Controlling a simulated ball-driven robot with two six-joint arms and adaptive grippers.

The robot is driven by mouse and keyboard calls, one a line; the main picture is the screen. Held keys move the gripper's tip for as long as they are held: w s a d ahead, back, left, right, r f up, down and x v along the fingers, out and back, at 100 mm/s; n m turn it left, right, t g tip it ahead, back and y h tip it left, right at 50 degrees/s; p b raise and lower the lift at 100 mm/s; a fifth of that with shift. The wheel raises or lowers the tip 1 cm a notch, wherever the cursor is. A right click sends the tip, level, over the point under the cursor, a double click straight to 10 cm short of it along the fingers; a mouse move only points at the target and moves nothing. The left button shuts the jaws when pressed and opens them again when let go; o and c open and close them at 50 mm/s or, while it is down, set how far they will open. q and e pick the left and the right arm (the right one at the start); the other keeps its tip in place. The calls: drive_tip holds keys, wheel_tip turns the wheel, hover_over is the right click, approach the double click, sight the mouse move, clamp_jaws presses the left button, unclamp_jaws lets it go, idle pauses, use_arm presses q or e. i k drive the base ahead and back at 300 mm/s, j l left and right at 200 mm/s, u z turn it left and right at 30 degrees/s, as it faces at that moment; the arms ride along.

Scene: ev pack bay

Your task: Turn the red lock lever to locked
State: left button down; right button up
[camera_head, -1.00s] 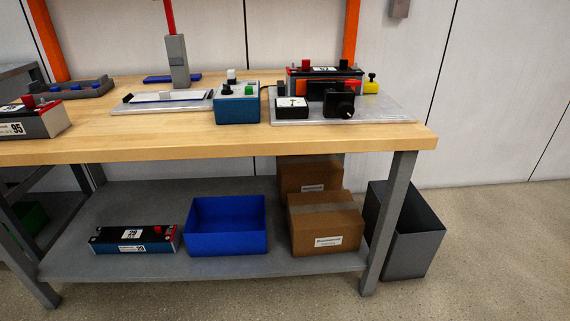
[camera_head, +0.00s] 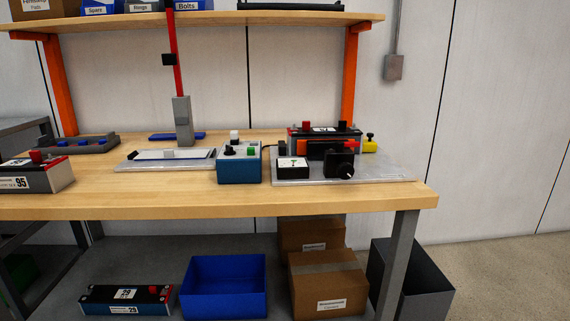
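A long red bar (camera_head: 177,70) stands nearly upright out of a grey block (camera_head: 182,121) at the back of the bench, left of centre. It looks like the red lever, but no lock marking is readable. A small black block (camera_head: 169,59) sits beside the bar partway up. A flat plate with a white top (camera_head: 170,155) lies in front of the grey block. Neither of my grippers is in view.
A blue control box (camera_head: 239,169) stands right of the plate. A grey fixture plate (camera_head: 390,170) carries a black battery (camera_head: 325,142) and a black knob box (camera_head: 340,164). Another battery (camera_head: 38,175) is at left. The bench front (camera_head: 200,198) is clear; a shelf (camera_head: 260,19) hangs above.

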sight(340, 145)
drive_tip(key=u, duration=0.9)
drive_tip(key=l+u, duration=0.85)
drive_tip(key=k+l+u, duration=0.15)
drive_tip(key=l+u, duration=0.25)
drive_tip(key=l, duration=0.15)
drive_tip(key=k+l+u, duration=0.2)
drive_tip(key=l+u, duration=0.2)
